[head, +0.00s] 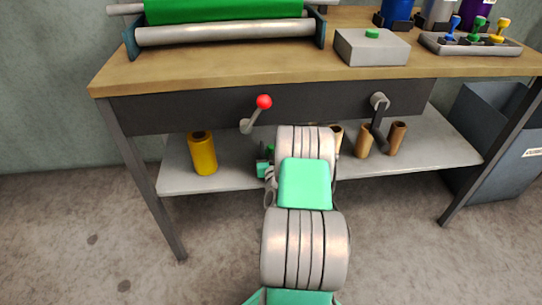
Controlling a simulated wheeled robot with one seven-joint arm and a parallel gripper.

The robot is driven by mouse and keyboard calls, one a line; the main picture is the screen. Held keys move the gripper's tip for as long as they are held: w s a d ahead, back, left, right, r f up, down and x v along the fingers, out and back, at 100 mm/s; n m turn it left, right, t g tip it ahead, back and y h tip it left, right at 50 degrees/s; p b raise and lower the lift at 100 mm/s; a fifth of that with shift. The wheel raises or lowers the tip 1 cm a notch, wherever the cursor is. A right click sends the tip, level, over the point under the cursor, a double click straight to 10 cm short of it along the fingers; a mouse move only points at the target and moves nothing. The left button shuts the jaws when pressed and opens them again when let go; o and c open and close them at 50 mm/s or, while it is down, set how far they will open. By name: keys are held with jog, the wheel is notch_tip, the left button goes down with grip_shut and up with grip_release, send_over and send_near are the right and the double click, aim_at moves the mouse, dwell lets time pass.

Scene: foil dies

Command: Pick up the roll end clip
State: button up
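I cannot pick out a roll end clip for certain in the head view. My arm reaches up the middle of the picture in front of the bench and hides part of the lower shelf (440,150). My gripper's fingers are hidden behind my own arm links, so I cannot see whether they hold anything. Small green and grey parts show at the arm's left side, in front of the shelf; they look like part of my wrist. A green foil roll (220,10) lies above a grey roller (225,32) at the back left of the bench top.
The wooden bench (200,70) carries a grey box with a green button (372,48) and a tray of coloured-handled tools (470,43). A red-knobbed crank (264,102) and a grey crank (379,102) stick out in front. A yellow roll (202,153) and brown rolls (364,141) stand below. A bin (490,125) is right.

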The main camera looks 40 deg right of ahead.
grip_shut()
